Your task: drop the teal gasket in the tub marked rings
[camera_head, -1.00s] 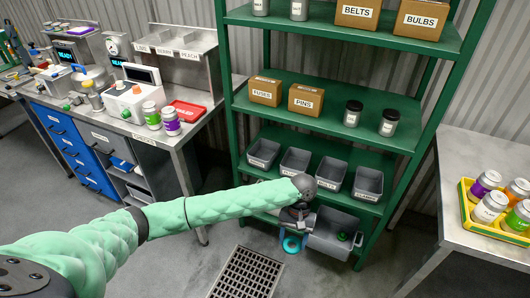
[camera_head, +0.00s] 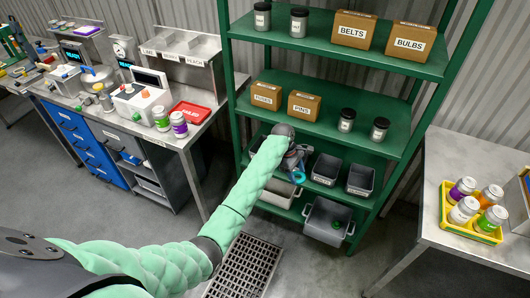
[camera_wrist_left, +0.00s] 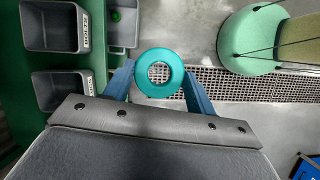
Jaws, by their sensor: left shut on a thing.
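The teal gasket (camera_head: 299,177) is a thick ring. It shows clearly in the left wrist view (camera_wrist_left: 141,76), held between the blue fingers of my left gripper (camera_wrist_left: 159,82). In the head view my left gripper (camera_head: 297,160) is shut on it in front of the shelf with the small grey tubs. Two of these tubs show to the right of the gripper, a middle one (camera_head: 327,169) and a right one (camera_head: 361,180). The others are mostly hidden behind my arm and gripper. My right gripper is not in view.
Boxes and jars stand on the shelves above. A table (camera_head: 439,240) with a yellow crate is at right, a workbench (camera_head: 185,142) at left. A floor grate (camera_head: 243,268) lies below.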

